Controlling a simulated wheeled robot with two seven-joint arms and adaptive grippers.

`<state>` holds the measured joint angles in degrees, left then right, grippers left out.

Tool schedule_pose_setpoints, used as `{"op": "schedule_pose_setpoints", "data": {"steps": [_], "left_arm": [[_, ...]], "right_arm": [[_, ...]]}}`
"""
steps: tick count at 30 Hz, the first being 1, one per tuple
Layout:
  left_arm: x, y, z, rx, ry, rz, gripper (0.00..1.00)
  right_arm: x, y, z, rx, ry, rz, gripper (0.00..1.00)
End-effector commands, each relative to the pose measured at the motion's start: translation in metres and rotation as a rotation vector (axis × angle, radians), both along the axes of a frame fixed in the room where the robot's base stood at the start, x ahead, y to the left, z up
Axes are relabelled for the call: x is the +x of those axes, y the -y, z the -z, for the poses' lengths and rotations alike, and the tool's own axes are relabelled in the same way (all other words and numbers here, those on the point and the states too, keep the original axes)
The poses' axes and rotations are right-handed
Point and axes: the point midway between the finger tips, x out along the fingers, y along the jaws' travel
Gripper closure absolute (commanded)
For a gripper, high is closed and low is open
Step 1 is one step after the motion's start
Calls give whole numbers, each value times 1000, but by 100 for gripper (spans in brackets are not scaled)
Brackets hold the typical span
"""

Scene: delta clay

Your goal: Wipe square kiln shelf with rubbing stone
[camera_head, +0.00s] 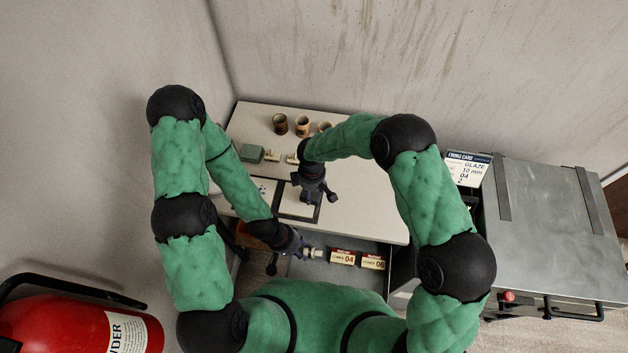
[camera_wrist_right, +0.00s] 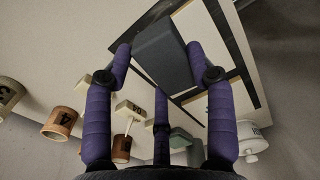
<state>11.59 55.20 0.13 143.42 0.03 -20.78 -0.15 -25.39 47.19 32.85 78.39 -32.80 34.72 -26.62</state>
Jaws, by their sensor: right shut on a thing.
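The square kiln shelf (camera_head: 294,209) is a pale panel inside a dark outline, lying on the light worktop. It also shows in the right wrist view (camera_wrist_right: 200,28). My right gripper (camera_head: 316,197) is over it and hides part of it. In the right wrist view, its purple fingers (camera_wrist_right: 160,50) are shut on the rubbing stone (camera_wrist_right: 163,56), a dark grey block held over the shelf. Whether the stone touches the shelf is unclear. My left gripper (camera_head: 289,254) is lower, at the open drawer near a small pale item (camera_head: 312,252); its jaw state is unclear.
Three cups (camera_head: 302,126) stand at the worktop's back, in front of the wall. A grey-green block (camera_head: 251,153) and small pale pieces (camera_head: 272,156) lie nearer. The open drawer (camera_head: 350,277) holds labelled boxes (camera_head: 343,257). A grey metal cabinet (camera_head: 560,225) stands right.

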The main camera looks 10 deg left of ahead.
Motion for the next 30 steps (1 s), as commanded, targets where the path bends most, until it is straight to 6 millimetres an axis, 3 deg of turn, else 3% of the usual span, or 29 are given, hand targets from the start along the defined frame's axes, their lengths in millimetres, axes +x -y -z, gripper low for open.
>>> {"op": "schedule_pose_setpoints", "data": {"steps": [16,30], "left_arm": [[0,0,-29,0,-1,0,60],[0,0,-30,0,-1,-1,60]], "right_arm": [[-1,2,-49,-1,-3,9,75],[-1,3,-52,-1,-3,11,75]]}}
